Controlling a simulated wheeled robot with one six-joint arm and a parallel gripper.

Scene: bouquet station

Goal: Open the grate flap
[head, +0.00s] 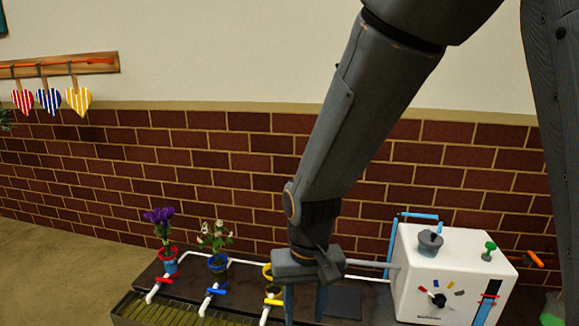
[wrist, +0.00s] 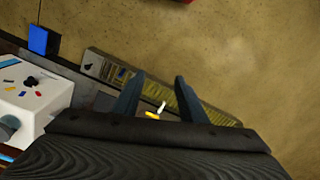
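A slatted yellow-green grate (head: 165,312) runs along the front of the dark bench at the lower left of the head view. In the wrist view the grate (wrist: 205,108) is a long strip running diagonally behind my fingers, with a greyer section (wrist: 112,70) at its upper left end. I cannot tell which part is the flap, or whether it is open. My gripper (head: 306,303) points down over the bench, right of the yellow tap. In the wrist view my gripper (wrist: 158,97) has its two fingers spread with nothing between them. The fingers' height above the grate is unclear.
Red (head: 163,280), blue (head: 215,291) and yellow (head: 272,301) taps on white pipes stand behind the grate, left of my gripper. Flower pots stand behind them. A white box (head: 415,262) with a dial is at the right.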

